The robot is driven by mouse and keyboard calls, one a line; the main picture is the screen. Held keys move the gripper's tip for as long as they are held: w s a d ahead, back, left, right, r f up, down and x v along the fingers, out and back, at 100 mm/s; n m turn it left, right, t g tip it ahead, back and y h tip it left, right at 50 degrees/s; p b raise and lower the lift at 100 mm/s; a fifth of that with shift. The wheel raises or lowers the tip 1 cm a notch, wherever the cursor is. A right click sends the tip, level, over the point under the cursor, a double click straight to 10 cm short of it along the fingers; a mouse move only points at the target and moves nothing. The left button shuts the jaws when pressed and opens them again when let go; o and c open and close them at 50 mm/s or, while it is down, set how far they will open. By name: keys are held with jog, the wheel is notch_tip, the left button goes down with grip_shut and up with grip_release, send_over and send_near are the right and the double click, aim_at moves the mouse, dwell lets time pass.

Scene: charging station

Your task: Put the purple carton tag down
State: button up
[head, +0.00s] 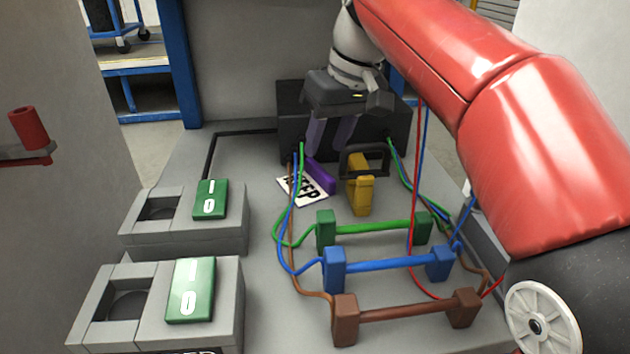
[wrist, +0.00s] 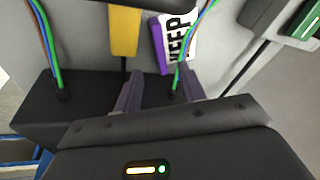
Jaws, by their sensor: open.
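The purple carton tag (head: 321,174) lies on the grey worktop, a purple bar beside a white card with black letters reading "KEEP" (head: 302,190). In the wrist view the purple bar (wrist: 158,48) and card (wrist: 182,35) lie beyond my fingertips, right of centre. My gripper (head: 330,146) is above the back of the worktop, by the black box. Its two purple-grey fingers (wrist: 160,80) are apart with nothing between them. The gripper does not visibly touch the tag.
A yellow block with a black handle (head: 360,190) stands right of the tag. The black box (head: 290,110) is behind, with coloured cables running from it. Green, blue and brown bars (head: 385,264) stand in front. Grey switch units (head: 225,235) are at left.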

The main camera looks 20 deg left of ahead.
aim_at(321, 168)
jog(key=shift+s+d+b+x, duration=0.15)
jog(key=shift+b+x, duration=0.15)
jog(key=shift+x, duration=0.95)
jog(key=shift+s+d+b+x, duration=0.15)
jog(key=shift+b+x, duration=0.1)
jog(key=shift+x, duration=1)
jog(key=shift+f, duration=0.15)
grip_shut()
